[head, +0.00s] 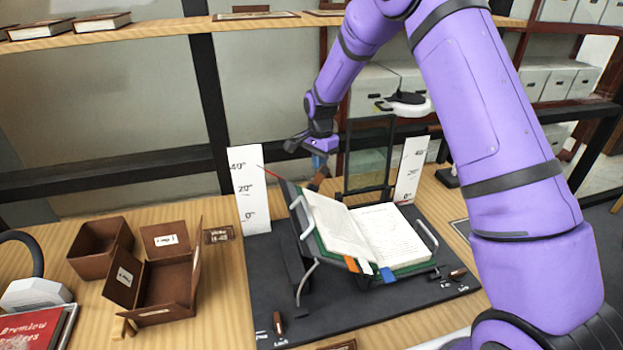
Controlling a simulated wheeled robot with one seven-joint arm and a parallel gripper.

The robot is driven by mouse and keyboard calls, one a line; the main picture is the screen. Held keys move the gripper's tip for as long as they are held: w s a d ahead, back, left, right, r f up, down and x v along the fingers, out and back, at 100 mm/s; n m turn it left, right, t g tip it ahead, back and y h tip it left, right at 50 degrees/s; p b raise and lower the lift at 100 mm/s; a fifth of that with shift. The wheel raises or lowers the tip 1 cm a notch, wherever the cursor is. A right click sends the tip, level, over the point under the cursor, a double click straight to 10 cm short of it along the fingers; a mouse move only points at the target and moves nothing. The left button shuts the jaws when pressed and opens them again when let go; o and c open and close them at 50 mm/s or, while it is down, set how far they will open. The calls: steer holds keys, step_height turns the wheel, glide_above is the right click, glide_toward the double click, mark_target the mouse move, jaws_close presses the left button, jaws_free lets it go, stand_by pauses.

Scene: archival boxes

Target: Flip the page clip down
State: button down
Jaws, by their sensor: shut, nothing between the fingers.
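An open book (365,235) with a green cover lies on a tilted dark cradle (297,262) with angle scales behind it. A grey wire clip (301,212) stands up along the book's left edge. Another grey wire clip (429,234) is at its right edge. From this view I cannot tell for certain whether either presses on the pages. My gripper (321,147) is shut and empty, above and behind the book's upper left corner, apart from both clips. Its fingertips are small and hard to make out.
A dark glass-like panel (369,158) stands behind the book. White scale boards (247,190) (411,168) flank the cradle. Brown open boxes (165,285) are at left, with a red book (35,330) in front. A shelf (150,33) runs above. My arm covers the right side.

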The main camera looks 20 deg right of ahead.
steer(key=shift+s, duration=0.1)
steer(key=shift+s+f, duration=0.15)
steer(key=shift+s, duration=1.05)
steer(key=shift+s+f, duration=0.1)
steer(key=shift+s, duration=1.05)
steer(key=w+r, duration=0.3)
steer(key=r, duration=0.7)
steer(key=shift+r, duration=0.1)
step_height(320, 180, up, 11)
steer(key=n+t, duration=0.1)
steer(key=n, duration=0.2)
glide_above(325, 172)
steer(key=s+d, duration=0.2)
steer(key=s, duration=0.4)
steer(key=s+d+r+n+t, duration=0.25)
steer(key=s+r, duration=0.45)
steer(key=s, duration=0.4)
steer(key=s+d+r+n+t, duration=0.1)
steer(key=s+n, duration=0.5)
steer(key=s, duration=1.6)
steer(key=shift+s+d+r+t, duration=0.15)
steer(key=shift+d+r+t, duration=0.2)
steer(key=shift+d+r, duration=0.1)
